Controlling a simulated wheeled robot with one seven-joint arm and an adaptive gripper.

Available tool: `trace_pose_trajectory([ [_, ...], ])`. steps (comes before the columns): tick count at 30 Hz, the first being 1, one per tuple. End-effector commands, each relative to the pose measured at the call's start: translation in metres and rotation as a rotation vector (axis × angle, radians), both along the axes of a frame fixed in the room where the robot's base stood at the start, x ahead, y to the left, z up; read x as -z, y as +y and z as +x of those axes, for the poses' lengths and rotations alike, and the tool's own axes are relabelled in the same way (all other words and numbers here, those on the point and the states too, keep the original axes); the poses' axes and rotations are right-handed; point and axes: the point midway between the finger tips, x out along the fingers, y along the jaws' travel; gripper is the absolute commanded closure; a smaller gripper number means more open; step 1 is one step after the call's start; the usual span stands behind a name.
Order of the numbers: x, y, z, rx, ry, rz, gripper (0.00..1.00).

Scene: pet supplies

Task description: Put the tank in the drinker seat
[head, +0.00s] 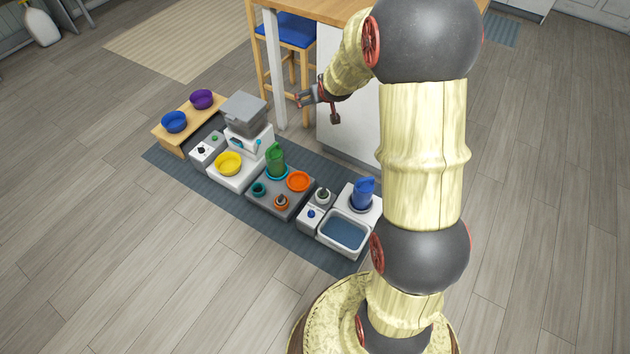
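A blue tank (363,192) stands upright at the back of a white drinker (371,217), in or on a dark round seat; how deep it sits cannot be told. The drinker has a basin (344,232) of blue water in front. A green tank-like container (275,160) stands upright in a teal ring on a grey tray (267,203). Which of the two the task means cannot be told. My gripper (314,107) is raised above and behind the row, near the white counter side. Its fingers look spread, with nothing between them. It touches neither container.
On the grey tray are an orange bowl (299,181) and small teal and orange pieces. To the left are a white feeder with a grey lid (244,110), a yellow bowl (229,162) and a wooden bench (164,137) with blue and purple bowls. A table and stool stand behind.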

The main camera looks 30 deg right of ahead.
Motion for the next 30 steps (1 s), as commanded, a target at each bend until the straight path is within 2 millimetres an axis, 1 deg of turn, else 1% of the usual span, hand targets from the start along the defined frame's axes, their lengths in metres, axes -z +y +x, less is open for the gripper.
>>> trace_pose_trajectory([
  [1,-0.025,0.018,-0.011,-0.012,0.005,0.003,0.06],
  [3,-0.051,0.041,-0.030,-0.025,0.025,0.011,0.06],
  [5,-0.071,0.061,-0.049,-0.038,0.043,0.020,0.06],
  [6,-0.083,0.074,-0.063,-0.046,0.054,0.025,0.06],
  [8,-0.101,0.093,-0.084,-0.058,0.072,0.034,0.06],
  [9,-0.111,0.105,-0.099,-0.068,0.083,0.040,0.06],
  [11,-0.125,0.123,-0.124,-0.081,0.100,0.050,0.06],
  [12,-0.134,0.135,-0.140,-0.090,0.112,0.055,0.06],
  [14,-0.145,0.151,-0.167,-0.105,0.130,0.064,0.06],
  [15,-0.150,0.161,-0.185,-0.114,0.142,0.071,0.06],
  [17,-0.159,0.177,-0.213,-0.131,0.159,0.081,0.06],
  [18,-0.162,0.186,-0.231,-0.142,0.171,0.087,0.06],
  [20,-0.166,0.199,-0.260,-0.159,0.190,0.096,0.06],
  [21,-0.168,0.206,-0.278,-0.170,0.203,0.102,0.06],
  [24,-0.169,0.222,-0.319,-0.195,0.230,0.116,0.06],
  [27,-0.167,0.231,-0.349,-0.214,0.253,0.126,0.06],
  [30,-0.165,0.236,-0.367,-0.225,0.267,0.131,0.06],
])
